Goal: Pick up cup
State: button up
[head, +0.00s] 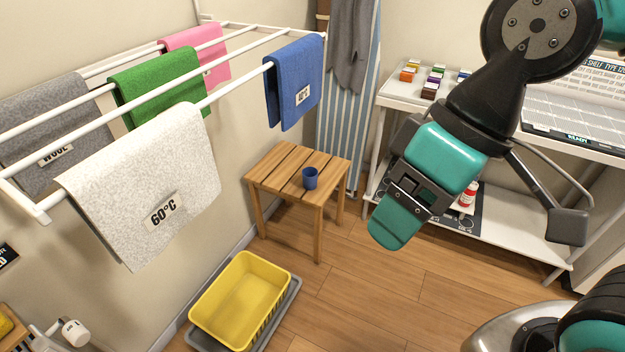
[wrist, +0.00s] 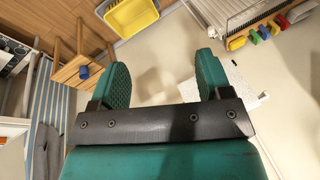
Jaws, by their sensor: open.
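A small blue cup (head: 310,179) stands upright on a slatted wooden stool (head: 282,166), near the stool's front right side. My gripper (head: 397,224) hangs in the air to the right of the stool, well apart from the cup. In the wrist view my gripper (wrist: 160,72) has its two teal fingers spread wide with nothing between them.
A white drying rack with a 60°C towel (head: 150,185) and other cloths reaches over the left side. A yellow basin (head: 240,297) sits on the floor before the stool. A striped ironing board (head: 347,120) stands behind it. A white shelf unit (head: 400,92) stands right.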

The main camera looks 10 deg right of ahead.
aim_at(310, 174)
jog(key=z, duration=0.05)
jog(key=k, duration=0.45)
jog(key=z, duration=0.6)
jog(key=i, duration=0.45)
jog(key=z, duration=0.35)
jog(key=i, duration=1.9)
jog(key=u, duration=1.15)
jog(key=i, duration=0.45)
jog(key=u, duration=0.4)
